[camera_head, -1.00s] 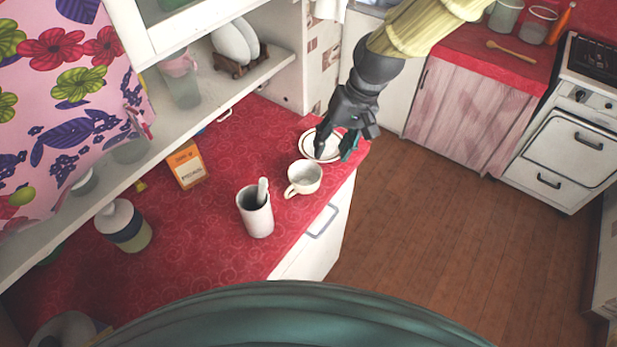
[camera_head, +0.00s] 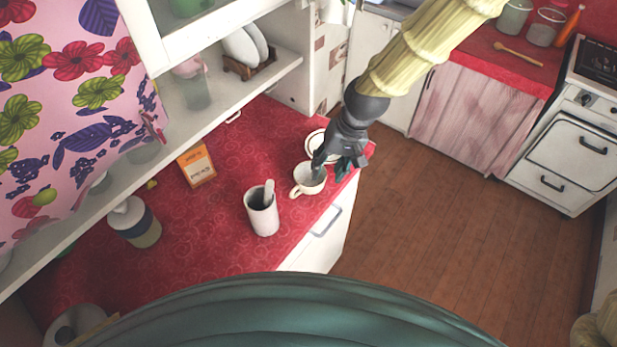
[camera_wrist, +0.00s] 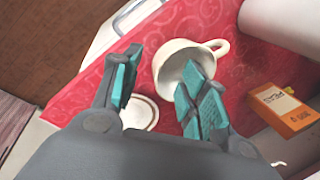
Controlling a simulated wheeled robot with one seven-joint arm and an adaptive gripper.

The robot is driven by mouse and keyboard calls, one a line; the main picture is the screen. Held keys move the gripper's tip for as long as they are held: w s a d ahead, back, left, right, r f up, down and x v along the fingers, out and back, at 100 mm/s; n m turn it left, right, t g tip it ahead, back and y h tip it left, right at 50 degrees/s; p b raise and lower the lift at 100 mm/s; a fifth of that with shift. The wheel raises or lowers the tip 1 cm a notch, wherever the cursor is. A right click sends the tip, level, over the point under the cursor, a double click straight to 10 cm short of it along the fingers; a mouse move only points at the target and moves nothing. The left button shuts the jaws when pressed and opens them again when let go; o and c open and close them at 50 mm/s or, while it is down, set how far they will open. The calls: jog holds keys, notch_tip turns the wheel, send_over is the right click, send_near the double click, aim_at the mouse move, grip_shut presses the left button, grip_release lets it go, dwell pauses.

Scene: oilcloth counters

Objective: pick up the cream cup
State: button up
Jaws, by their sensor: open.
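The cream cup (camera_head: 308,180) stands upright on the red counter, its handle toward the lower left in the head view. My gripper (camera_head: 338,166) is open at the cup's far right side, with one finger overlapping the cup's mouth in this view. In the wrist view, the cup (camera_wrist: 172,62) lies between and beyond the teal finger pads of my gripper (camera_wrist: 162,88). The right finger covers part of the cup's opening, and the left finger is outside its rim. I cannot tell whether either finger touches it.
A white saucer (camera_head: 313,143) lies just behind the cup. A grey-white holder (camera_head: 262,216) with a utensil stands at its lower left. An orange carton (camera_head: 197,165) and a bottle (camera_head: 135,223) are farther left. The counter's front edge is close to the cup.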

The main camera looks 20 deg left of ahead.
aim_at(323, 176)
jog(key=shift+p+x, duration=0.7)
jog(key=shift+x, duration=1.05)
jog(key=shift+a, duration=0.1)
jog(key=shift+r, duration=0.1)
grip_shut()
